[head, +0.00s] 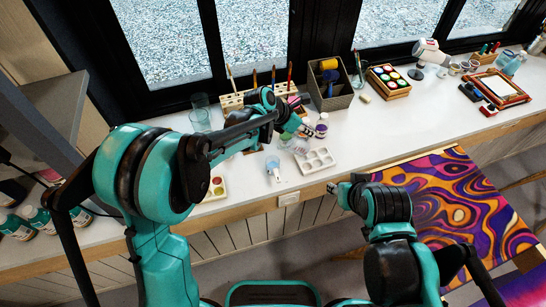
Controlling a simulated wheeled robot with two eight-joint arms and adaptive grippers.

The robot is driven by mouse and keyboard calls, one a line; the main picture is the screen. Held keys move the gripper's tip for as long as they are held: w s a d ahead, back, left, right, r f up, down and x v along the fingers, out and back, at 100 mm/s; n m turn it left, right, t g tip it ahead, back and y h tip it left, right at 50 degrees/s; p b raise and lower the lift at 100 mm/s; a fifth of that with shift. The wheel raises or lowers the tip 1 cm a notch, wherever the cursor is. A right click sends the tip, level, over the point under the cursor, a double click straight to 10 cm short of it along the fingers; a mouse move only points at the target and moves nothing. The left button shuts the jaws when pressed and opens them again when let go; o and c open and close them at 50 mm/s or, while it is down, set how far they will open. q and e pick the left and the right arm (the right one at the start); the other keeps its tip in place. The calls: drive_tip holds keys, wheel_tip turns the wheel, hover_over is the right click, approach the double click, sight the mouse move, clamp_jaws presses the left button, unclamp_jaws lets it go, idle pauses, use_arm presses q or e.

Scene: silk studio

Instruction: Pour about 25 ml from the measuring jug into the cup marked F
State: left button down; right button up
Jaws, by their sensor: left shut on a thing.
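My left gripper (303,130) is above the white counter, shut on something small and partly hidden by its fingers. A clear vessel (297,145), which looks like the measuring jug, shows just below the fingertips; I cannot tell its tilt or level. A small clear cup with blue in it (272,163) stands near the counter's front edge, left of the white palette. I can read no letter F on any cup. My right gripper (332,188) is low, in front of the counter edge, and too small to tell open from shut.
A white welled palette (316,161) lies right of the gripper. A paint set (215,189) lies left. Behind stand a brush rack (231,103), a dark basket (332,92) and a glass (200,117). A paint tray (388,82) is further right. Counter right of the palette is clear.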

use_arm(q)
drive_tip(key=shift+d, duration=0.2)
drive_tip(key=shift+w+d+f+g+y+p, duration=0.15)
drive_tip(key=shift+d+g+y+p, duration=0.15)
drive_tip(key=shift+d+y+p, duration=0.15)
drive_tip(key=shift+w+d+f+g+y, duration=0.3)
drive_tip(key=shift+d+y, duration=0.15)
drive_tip(key=shift+y, duration=0.1)
drive_tip(key=shift+f, duration=0.1)
idle(0.9)
